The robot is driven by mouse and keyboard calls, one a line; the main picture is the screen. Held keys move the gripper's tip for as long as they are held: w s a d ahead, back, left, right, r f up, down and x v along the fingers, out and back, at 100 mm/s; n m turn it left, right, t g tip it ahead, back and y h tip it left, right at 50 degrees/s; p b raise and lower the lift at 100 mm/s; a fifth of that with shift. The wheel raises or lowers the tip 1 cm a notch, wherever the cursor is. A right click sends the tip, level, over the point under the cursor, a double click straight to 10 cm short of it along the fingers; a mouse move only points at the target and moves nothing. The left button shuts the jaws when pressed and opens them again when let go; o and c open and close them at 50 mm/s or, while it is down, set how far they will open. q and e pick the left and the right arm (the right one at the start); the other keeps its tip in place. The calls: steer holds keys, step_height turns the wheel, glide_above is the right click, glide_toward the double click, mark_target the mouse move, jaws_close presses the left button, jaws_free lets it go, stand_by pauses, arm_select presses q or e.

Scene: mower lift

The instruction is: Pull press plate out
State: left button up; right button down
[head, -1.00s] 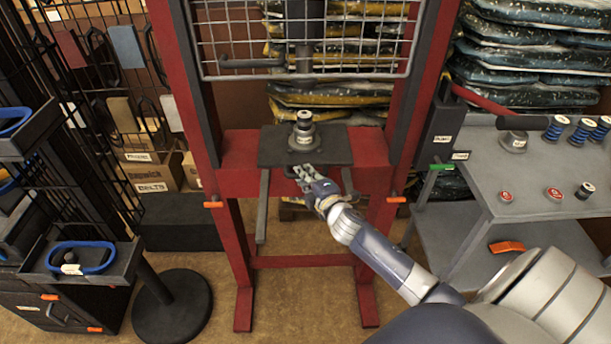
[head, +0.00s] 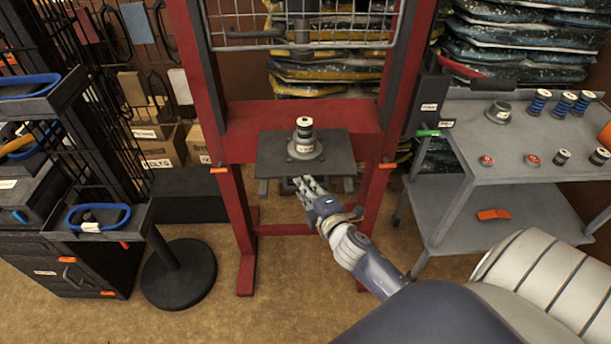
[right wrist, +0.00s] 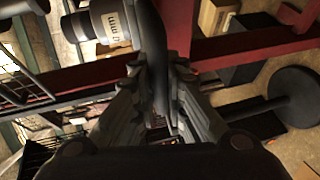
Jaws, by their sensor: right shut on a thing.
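The dark grey press plate (head: 333,152) lies flat at the front of the red press frame (head: 240,118), jutting toward me. A grey flanged part (head: 305,146) with a dark and white top stands upright near the plate's middle. My right gripper (head: 302,183) is at the plate's front edge and shut on it. In the right wrist view, the plate (right wrist: 153,40) shows edge-on between the two fingers (right wrist: 158,75), with the flanged part (right wrist: 105,22) beside it. My left gripper is out of view.
A wire guard (head: 345,25) hangs above the plate. A grey cart (head: 470,140) with spools and red caps stands right. A dark rack with a blue ring (head: 92,216) and a round black base (head: 180,276) stand left. The floor before the press is open.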

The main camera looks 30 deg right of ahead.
steer(key=shift+s+a+f, duration=0.1)
steer(key=shift+s+a, duration=0.45)
steer(key=shift+s, duration=0.3)
steer(key=c, duration=1.6)
jaws_free()
steer(key=shift+c, duration=0.2)
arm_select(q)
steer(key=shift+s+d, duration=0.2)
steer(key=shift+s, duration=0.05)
arm_select(e)
steer(key=v, duration=1.2)
